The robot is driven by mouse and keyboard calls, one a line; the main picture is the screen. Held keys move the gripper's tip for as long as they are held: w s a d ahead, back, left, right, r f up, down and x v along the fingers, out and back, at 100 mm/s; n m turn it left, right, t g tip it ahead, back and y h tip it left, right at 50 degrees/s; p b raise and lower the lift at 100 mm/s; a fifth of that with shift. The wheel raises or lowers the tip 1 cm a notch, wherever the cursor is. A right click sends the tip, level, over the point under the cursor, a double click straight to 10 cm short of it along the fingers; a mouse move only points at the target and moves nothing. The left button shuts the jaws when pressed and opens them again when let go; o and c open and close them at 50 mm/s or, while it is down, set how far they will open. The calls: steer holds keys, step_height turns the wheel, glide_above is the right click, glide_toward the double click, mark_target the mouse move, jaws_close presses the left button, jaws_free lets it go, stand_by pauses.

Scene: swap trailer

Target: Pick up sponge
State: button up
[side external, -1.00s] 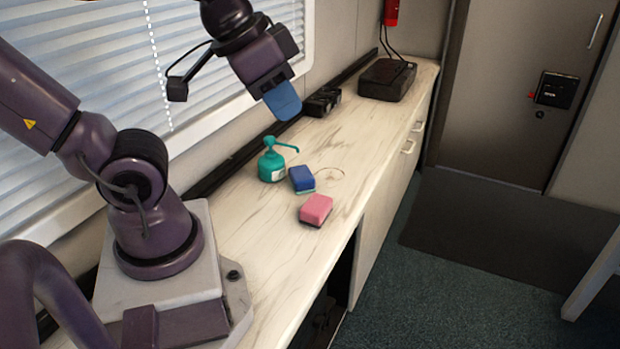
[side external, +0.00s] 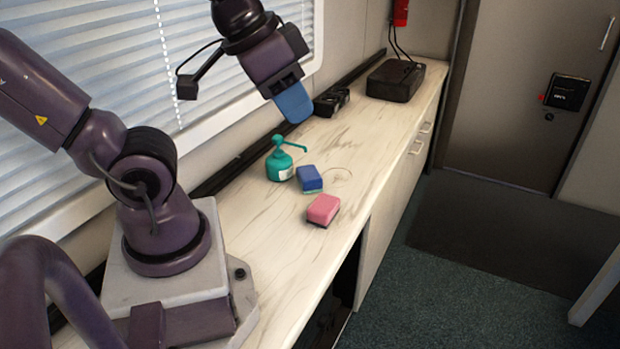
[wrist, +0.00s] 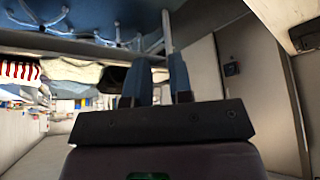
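Two sponges lie on the light counter in the side view. One is pink (side external: 323,208) with a dark underside, near the front edge. The other is blue (side external: 310,178) with a greenish underside, just behind it and beside the green pump bottle (side external: 280,165). My gripper (side external: 296,107) is up in the air above the back of the counter, well clear of both sponges. Its blue fingers overlap in the side view. In the wrist view the two fingers (wrist: 157,85) stand apart with an empty gap between them. No sponge shows in the wrist view.
The pump bottle's spout reaches over toward the blue sponge. A black device (side external: 331,102) and a dark box (side external: 396,80) stand farther back on the counter (side external: 375,165). The window blinds (side external: 210,60) rise along the left. The counter around the pink sponge is clear.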

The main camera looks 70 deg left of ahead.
steer(key=o, duration=1.4)
steer(key=n+g, duration=0.2)
steer(key=g, duration=0.8)
glide_above(311, 172)
steer(key=w+d, duration=0.1)
steer(key=w, duration=0.1)
step_height(311, 172, down, 24)
steer(key=shift+w+a+m, duration=0.7)
steer(key=shift+w+m, duration=0.05)
steer(key=shift+m, duration=0.25)
steer(key=x, duration=0.6)
steer(key=shift+s+r, duration=0.1)
steer(key=shift+w+d+x, duration=0.1)
steer(key=shift+w+x, duration=0.05)
steer(key=shift+x, duration=1.25)
steer(key=shift+w+d+x, duration=0.1)
steer(key=shift+x, duration=1.25)
